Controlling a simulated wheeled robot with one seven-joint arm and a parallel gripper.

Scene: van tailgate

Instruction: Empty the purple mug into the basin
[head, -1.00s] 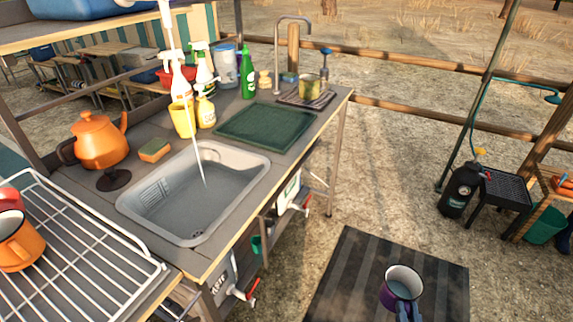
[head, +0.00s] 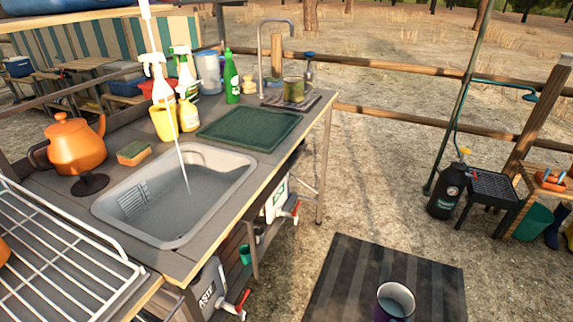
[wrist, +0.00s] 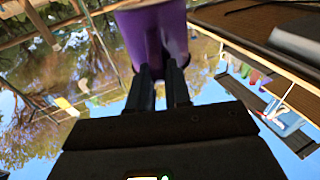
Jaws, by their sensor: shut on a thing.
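The purple mug (head: 393,303) shows at the bottom of the head view, right of centre, above a dark striped mat. It is upright, pale inside, with a grey-blue liquid-like surface in it. In the wrist view, the mug (wrist: 157,38) is at the top, with my gripper (wrist: 165,72) shut on its near side. The exact grip, likely the handle, is hard to see. In the head view my gripper is out of frame. The grey basin (head: 133,203) is set in the counter at left, well apart from the mug.
A wire rack (head: 75,265) is left of the basin; an orange kettle (head: 72,145) and a sponge (head: 134,154) stand behind it. Spray bottles (head: 160,80) and a green mat (head: 250,129) are beyond. A thin pale line crosses down to the basin.

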